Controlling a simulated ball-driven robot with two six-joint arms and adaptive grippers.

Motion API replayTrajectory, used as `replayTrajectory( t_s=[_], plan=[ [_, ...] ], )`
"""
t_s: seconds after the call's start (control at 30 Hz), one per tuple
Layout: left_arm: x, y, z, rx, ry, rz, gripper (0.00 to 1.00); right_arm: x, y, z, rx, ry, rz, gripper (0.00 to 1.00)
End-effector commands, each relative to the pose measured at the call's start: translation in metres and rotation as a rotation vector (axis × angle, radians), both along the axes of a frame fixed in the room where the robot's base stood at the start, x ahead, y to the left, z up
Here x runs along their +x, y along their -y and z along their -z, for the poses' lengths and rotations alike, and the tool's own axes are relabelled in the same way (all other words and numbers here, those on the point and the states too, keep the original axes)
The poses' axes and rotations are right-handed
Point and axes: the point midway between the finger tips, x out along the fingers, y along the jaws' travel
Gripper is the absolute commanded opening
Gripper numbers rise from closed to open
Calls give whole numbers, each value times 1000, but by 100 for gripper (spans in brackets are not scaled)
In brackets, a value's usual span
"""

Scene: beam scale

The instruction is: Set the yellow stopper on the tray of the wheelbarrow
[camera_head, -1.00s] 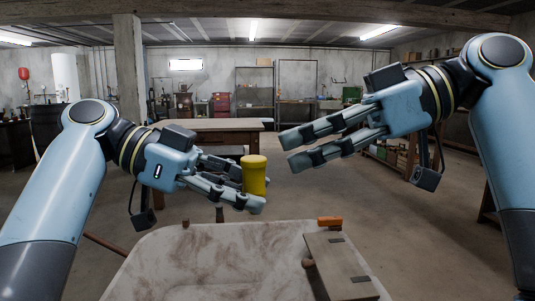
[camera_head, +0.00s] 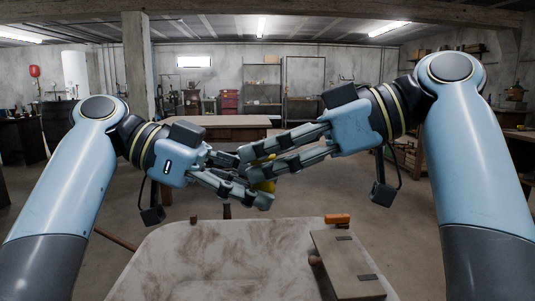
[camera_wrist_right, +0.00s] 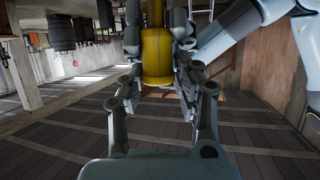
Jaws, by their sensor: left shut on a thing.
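The yellow stopper (camera_head: 262,184) is held in the air by my left gripper (camera_head: 264,186), which is shut on it. My right gripper (camera_head: 244,162) has come in from the right, with its fingers reaching across the stopper and hiding much of it. In the right wrist view the stopper (camera_wrist_right: 157,58) stands between the right fingers, which look open around it; contact is hard to judge. The pale, brown-stained tray of the wheelbarrow (camera_head: 215,262) lies below and nearer than both grippers.
A wooden board (camera_head: 345,265) with dark fittings lies at the tray's right side, with an orange block (camera_head: 337,219) at its far end. The tray's left and middle are clear. A workbench (camera_head: 225,122) stands well behind.

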Motion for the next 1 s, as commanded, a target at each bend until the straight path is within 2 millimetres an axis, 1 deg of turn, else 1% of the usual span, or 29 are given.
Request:
replayTrajectory(
  t_s=[0.03, 0.17, 0.2, 0.23, 0.4, 0.67, 0.77, 0.87, 1.0],
  plan=[
    [1, 0, 0, 0, 0, -3, 0, -1, 0, 0, 0, -1, -3, 17],
    [1, 0, 0, 0, 0, -4, 0, -1, 0, 0, 0, -1, -4, 0],
    [1, 0, 0, 0, 0, -5, 0, -1, 0, 0, 0, -2, -5, 0],
    [1, 0, 0, 0, 0, -5, 30, -1, 0, 0, 0, -2, -5, 0],
    [1, 0, 0, 0, 1, -4, 52, -1, 0, 0, 0, -1, -4, 0],
    [1, 0, 0, 0, 0, -3, 53, -1, 0, 0, 0, -1, -3, 0],
    [1, -6, -2, 2, 2, -4, 53, -1, 0, 0, 0, -1, -3, 0],
    [2, -20, -6, 5, 2, -6, 53, -1, 0, 0, 0, -1, -3, 0],
    [4, -49, -18, 8, 2, -7, 53, -1, 0, 0, 0, 0, -3, 0]
  ],
)
